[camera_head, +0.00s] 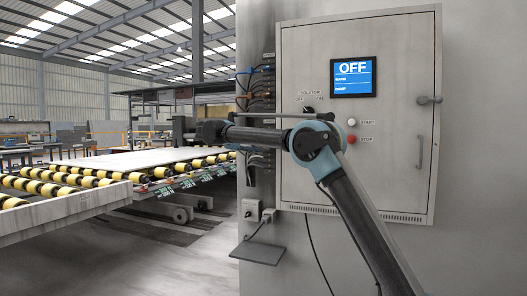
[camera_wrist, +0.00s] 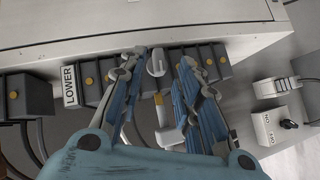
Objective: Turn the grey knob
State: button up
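In the wrist view, a small light-grey piece (camera_wrist: 156,62), which looks like the grey knob, shows between the fingertips of my gripper (camera_wrist: 159,66). The blue and grey fingers are spread, one on each side of it. I cannot tell whether either finger touches it. A pale block with a yellow mark (camera_wrist: 161,112) lies lower between the fingers. In the head view, my arm reaches left past the wall corner, and the fingers cannot be made out there. A dark isolator knob (camera_head: 309,111) is on the cabinet front.
Several dark modules with yellow buttons (camera_wrist: 222,62) flank the fingers, beside a "LOWER" label (camera_wrist: 69,85). A white switch box (camera_wrist: 275,126) sits at right. In the head view, the cabinet (camera_head: 405,130) has an "OFF" screen (camera_head: 353,76); a roller conveyor (camera_head: 90,175) stands left.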

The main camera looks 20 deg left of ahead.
jog(key=v, duration=0.8)
jog(key=shift+a, duration=0.1)
